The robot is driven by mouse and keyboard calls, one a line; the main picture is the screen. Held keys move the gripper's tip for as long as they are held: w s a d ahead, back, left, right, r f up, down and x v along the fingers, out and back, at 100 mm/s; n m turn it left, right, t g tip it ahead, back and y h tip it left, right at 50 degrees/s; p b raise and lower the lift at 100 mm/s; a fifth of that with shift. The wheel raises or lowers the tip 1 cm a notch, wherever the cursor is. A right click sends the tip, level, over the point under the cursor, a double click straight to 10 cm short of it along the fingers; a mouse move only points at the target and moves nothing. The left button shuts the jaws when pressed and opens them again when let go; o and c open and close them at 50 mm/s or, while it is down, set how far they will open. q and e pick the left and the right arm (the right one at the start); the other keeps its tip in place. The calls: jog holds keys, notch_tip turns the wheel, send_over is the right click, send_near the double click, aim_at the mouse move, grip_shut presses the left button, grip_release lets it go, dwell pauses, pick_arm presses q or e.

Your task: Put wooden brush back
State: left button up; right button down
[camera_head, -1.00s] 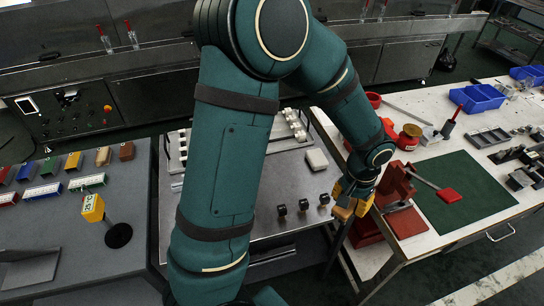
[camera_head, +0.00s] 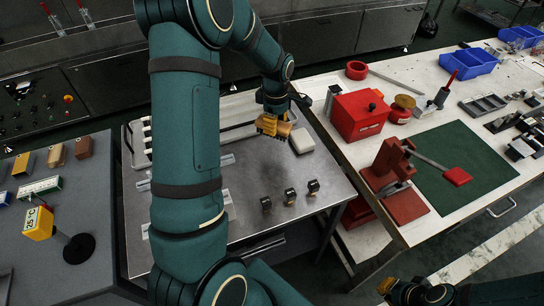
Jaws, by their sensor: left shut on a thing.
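My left gripper (camera_head: 268,122) hangs above the back right of the metal table, just left of a pale block. Its yellow fingers are shut on a tan wooden piece (camera_head: 283,128), which appears to be the wooden brush. The fingers hide much of it, and I cannot tell whether it touches the table. My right gripper (camera_head: 412,289) shows at the bottom edge on the right, partly cut off. It is low, in front of the white bench, and its finger opening is unclear.
The pale block (camera_head: 301,141) and several small black knobs (camera_head: 290,196) are on the metal table (camera_head: 325,185). The white bench at right holds a red box (camera_head: 358,116), a red lever press (camera_head: 390,165) and a green mat (camera_head: 480,180). A yellow sign (camera_head: 38,223) stands at left.

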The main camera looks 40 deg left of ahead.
pick_arm(q)
jog(key=shift+n, duration=0.4)
jog(key=f, duration=0.2)
jog(key=f+b, duration=0.1)
jog(key=f, duration=0.1)
jog(key=a+f, duration=0.1)
jog(key=f, duration=0.1)
jog(key=shift+d+f+b, duration=0.1)
jog(key=shift+f+b, duration=0.5)
jog(key=shift+f, duration=1.5)
jog(key=shift+f, duration=0.1)
jog(key=o, duration=1.2)
jog(key=shift+c, duration=0.2)
jog(key=shift+r, duration=0.5)
notch_tip(320, 180, up, 11)
jog(key=shift+r+p, duration=0.15)
jog(key=shift+p, duration=1.1)
